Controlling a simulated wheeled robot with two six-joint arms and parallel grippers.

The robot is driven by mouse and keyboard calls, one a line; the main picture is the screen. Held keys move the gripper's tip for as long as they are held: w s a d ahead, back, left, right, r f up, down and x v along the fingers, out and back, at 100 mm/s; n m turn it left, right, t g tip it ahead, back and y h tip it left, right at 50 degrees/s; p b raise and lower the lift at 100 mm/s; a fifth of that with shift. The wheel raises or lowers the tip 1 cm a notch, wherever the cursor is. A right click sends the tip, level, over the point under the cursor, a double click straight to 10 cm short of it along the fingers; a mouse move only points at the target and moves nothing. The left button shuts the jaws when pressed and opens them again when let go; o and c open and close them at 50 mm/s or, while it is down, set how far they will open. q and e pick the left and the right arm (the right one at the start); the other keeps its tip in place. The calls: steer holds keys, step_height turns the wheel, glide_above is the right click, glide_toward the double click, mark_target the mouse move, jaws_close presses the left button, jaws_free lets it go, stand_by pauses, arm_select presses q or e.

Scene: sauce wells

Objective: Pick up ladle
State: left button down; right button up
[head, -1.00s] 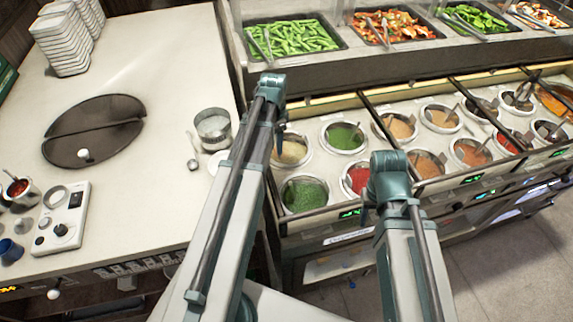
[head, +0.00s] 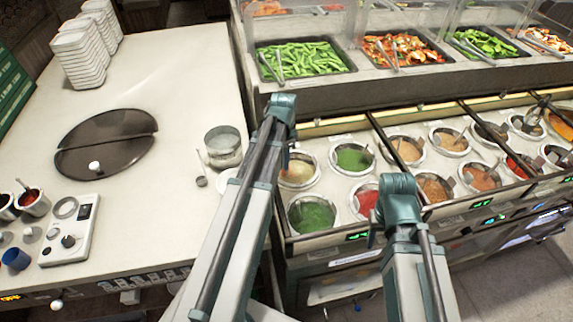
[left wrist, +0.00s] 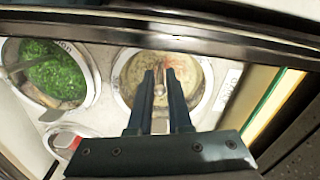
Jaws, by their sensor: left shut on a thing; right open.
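My left gripper (head: 284,155) reaches down over the round well of beige sauce (head: 298,172) at the left end of the back row. In the left wrist view its fingers (left wrist: 160,75) are shut on a thin ladle handle (left wrist: 160,92), over the same beige well (left wrist: 193,92). The ladle's bowl is not clearly visible, and I cannot tell whether it is in the sauce. My right gripper (head: 373,238) is open and empty, in front of the red sauce well (head: 367,203).
A green sauce well (head: 312,214) is in front of the beige one. More wells with ladles continue to the right. Food trays (head: 300,60) sit behind. On the left counter are a metal pot (head: 223,146), another ladle (head: 201,181) and a round dark lid (head: 105,142).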

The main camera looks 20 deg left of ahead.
arm_select(q)
step_height(320, 180, up, 10)
steer(key=p, duration=0.9)
steer(key=shift+f, duration=0.4)
step_height(320, 180, down, 9)
steer(key=b, duration=0.9)
steer(key=shift+f, duration=0.15)
steer(key=shift+r, duration=0.2)
stand_by(0.6)
step_height(320, 180, up, 10)
steer(key=p, duration=1)
steer(key=shift+r, duration=0.1)
